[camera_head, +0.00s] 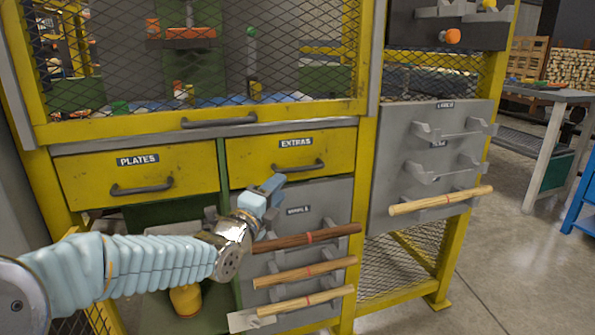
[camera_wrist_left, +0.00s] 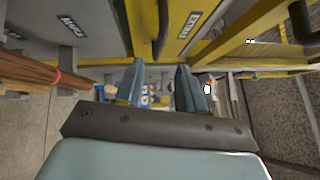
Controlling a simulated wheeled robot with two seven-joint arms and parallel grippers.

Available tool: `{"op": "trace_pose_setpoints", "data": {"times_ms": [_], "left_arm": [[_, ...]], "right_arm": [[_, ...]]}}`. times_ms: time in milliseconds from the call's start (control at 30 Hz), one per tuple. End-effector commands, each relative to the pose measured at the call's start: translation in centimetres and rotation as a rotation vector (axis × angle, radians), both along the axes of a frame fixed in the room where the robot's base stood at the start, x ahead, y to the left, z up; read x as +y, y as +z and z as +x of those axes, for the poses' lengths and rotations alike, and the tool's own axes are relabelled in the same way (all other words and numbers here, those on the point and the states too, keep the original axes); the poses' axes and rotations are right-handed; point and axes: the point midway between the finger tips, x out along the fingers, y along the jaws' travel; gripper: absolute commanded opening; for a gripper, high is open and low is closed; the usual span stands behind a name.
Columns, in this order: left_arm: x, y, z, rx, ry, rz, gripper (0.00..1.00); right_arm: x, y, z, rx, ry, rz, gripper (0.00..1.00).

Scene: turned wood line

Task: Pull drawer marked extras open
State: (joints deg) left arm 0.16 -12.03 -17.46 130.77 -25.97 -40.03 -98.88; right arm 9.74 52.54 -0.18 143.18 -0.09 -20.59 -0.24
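The yellow drawer marked EXTRAS (camera_head: 259,151) sits flush in the yellow cabinet, right of the PLATES drawer. Its dark bar handle (camera_head: 303,168) is on its front, below the label (camera_head: 296,143). My left gripper (camera_head: 272,188) is just below and left of this handle, fingers pointing toward the cabinet. In the left wrist view the two blue fingers (camera_wrist_left: 162,88) stand apart with a gap between them. The dark handle (camera_wrist_left: 162,32) shows above that gap; I cannot tell whether it touches a finger. The EXTRAS label (camera_wrist_left: 190,24) is beside it. My right gripper is not in view.
The PLATES drawer (camera_head: 90,178) is shut, to the left. Below the EXTRAS drawer, a grey panel holds several wooden rods, a dark one (camera_head: 310,238) close to my left wrist. A grey panel with brackets (camera_head: 387,165) is to the right. Floor (camera_head: 505,265) is clear at right.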

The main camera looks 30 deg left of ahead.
Motion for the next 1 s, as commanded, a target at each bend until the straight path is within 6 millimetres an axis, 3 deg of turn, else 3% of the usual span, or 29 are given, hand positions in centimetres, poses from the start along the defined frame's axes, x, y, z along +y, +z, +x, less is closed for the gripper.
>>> {"op": "trace_pose_setpoints", "data": {"times_ms": [200,400,600,867,1000], "left_arm": [[0.2,0.7,5.3,0.003,-0.003,0.000,0.39],[0.5,1.1,8.8,0.003,-0.002,-0.002,0.39],[0.7,1.3,10.2,0.001,-0.001,-0.003,0.39],[0.7,1.3,10.3,0.002,-0.001,-0.004,0.39],[0.7,1.3,10.3,0.002,-0.001,-0.004,0.17]], "right_arm": [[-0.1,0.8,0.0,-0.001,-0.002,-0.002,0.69],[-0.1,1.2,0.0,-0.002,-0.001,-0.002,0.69],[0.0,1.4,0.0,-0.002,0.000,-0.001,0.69],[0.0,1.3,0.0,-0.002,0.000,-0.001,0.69],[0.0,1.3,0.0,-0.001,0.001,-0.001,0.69]]}}
